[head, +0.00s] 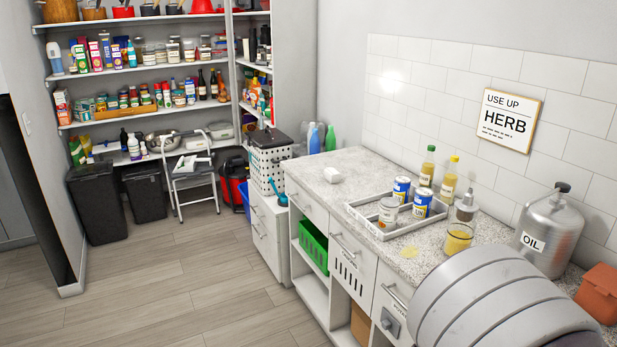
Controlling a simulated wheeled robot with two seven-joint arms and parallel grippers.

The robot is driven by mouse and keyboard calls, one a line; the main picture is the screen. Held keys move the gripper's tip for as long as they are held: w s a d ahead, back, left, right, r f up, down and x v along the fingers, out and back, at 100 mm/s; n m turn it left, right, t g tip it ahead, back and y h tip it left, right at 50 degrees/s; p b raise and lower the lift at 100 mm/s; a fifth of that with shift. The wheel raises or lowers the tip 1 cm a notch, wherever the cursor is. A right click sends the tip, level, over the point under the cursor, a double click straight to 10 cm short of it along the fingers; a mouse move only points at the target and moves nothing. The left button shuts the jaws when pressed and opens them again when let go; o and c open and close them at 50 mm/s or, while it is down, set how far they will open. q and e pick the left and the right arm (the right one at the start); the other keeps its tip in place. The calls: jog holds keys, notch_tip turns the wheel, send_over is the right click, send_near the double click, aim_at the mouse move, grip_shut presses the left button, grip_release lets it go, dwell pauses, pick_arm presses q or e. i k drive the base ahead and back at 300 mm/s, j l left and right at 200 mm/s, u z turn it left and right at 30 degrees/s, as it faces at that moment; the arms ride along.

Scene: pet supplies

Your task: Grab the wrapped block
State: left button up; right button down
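A small white block-like object (332,174) lies on the far part of the speckled counter (316,190), left of the tray. It may be the wrapped block, but it is too small to make out any wrapping. Nothing touches it. Neither of my grippers is in view. Only a large grey rounded part of my own arm shows at the bottom right, covering the near part of the counter.
A white tray (362,214) on the counter holds several cans and jars. Bottles (427,166), a glass jar (458,239) and a metal oil canister (545,232) stand nearby. A white perforated basket (270,168) stands beyond. The wooden floor (185,290) at left is clear.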

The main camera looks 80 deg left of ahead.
aim_at(332, 175)
jog(key=u, duration=2.25)
jog(key=i+u, duration=0.1)
jog(key=u, duration=0.15)
jog(key=i+j, duration=0.15)
jog(key=i, duration=0.35)
jog(key=i+j, duration=0.2)
jog(key=i, duration=0.3)
jog(key=i+j, duration=0.15)
jog(key=i, duration=0.35)
jog(key=i+j, duration=0.15)
jog(key=i, duration=0.35)
jog(key=i+j, duration=0.2)
jog(key=i, duration=0.3)
jog(key=i+j+z, duration=0.1)
jog(key=i+z, duration=0.15)
jog(key=z, duration=0.2)
jog(key=i+j+z, duration=0.15)
jog(key=z, duration=0.25)
jog(key=i+j+z, duration=0.25)
jog(key=z, duration=0.2)
